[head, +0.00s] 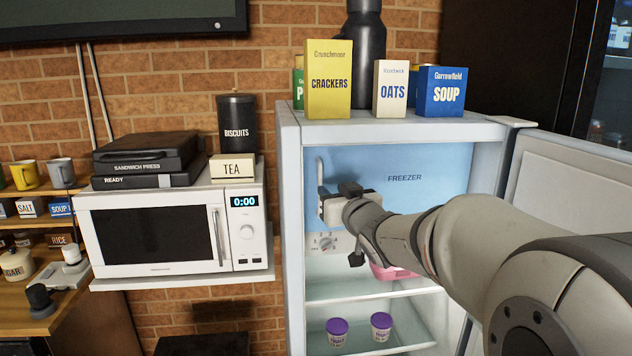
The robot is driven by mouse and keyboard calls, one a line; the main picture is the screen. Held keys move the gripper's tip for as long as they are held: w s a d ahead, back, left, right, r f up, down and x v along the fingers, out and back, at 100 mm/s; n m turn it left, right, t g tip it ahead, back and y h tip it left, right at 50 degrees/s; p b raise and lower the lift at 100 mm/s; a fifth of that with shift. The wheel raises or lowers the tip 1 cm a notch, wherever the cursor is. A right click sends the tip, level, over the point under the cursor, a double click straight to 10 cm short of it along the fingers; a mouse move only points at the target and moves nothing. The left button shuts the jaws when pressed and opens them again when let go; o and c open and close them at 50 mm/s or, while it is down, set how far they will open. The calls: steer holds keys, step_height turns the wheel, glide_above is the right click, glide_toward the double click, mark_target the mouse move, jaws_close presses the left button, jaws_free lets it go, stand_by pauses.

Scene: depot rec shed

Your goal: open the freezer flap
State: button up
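The freezer flap (425,200) is a blue panel marked FREEZER in the upper part of the fridge (293,150), and it looks closed. A pale vertical handle (320,168) stands at the flap's left edge. My gripper (322,200) is at this left edge, at the handle's lower part. Its fingers overlap the handle in the picture. They are small and partly covered by my wrist, so I cannot tell whether they grip it. My arm comes in from the right and covers the lower right of the flap.
The fridge door (570,185) stands open at the right. Below the flap are a dial (326,243), a pink item (385,272) and two purple-lidded tubs (338,332). Boxes, including crackers (329,80), stand on top. A microwave (150,232) is at the left.

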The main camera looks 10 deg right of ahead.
mark_target(321, 180)
steer(key=w, duration=0.4)
steer(key=w+a+p, duration=0.1)
steer(key=w, duration=0.1)
steer(key=shift+w+a, duration=0.1)
steer(key=shift+w, duration=0.15)
steer(key=shift+c, duration=0.2)
jaws_close()
